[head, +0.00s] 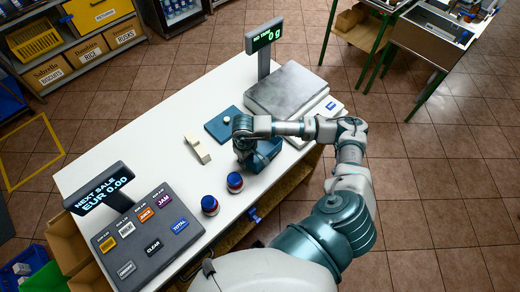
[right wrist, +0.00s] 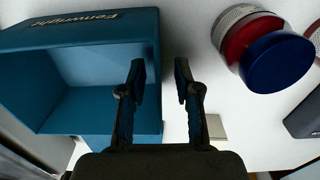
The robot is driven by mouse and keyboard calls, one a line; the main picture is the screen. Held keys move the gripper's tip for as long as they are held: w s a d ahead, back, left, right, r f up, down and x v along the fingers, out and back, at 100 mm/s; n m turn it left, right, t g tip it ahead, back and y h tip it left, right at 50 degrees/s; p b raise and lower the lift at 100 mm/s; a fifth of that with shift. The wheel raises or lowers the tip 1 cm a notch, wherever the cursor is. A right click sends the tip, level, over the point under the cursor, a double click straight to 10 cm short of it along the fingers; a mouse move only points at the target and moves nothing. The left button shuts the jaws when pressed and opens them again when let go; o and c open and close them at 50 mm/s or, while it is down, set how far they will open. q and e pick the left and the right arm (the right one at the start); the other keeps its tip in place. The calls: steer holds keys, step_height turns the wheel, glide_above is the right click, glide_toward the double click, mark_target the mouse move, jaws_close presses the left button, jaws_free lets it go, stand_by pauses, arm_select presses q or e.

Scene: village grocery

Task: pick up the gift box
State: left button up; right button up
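The gift box is a blue-teal open box (head: 266,154) on the white counter, next to my right gripper in the head view. In the right wrist view the box (right wrist: 95,97) fills the left side, with gold "Fenwright" lettering on its wall and an empty-looking interior. My right gripper (head: 243,150) is low over the counter, its fingers mostly hidden in the head view. In the right wrist view its two fingers (right wrist: 161,72) are apart with nothing clamped. One box wall appears between them; contact cannot be told. My left gripper is not in view.
Two jars with blue lids (head: 235,182) (head: 210,205) stand nearby; one shows red in the wrist view (right wrist: 278,62). A flat blue piece with a white round thing (head: 221,125), a cream block (head: 198,148), a scale (head: 287,92) and a till (head: 147,238) surround the box.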

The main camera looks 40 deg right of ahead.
steer(key=shift+f, duration=0.55)
steer(key=shift+d, duration=0.1)
jaws_close()
steer(key=shift+r, duration=0.1)
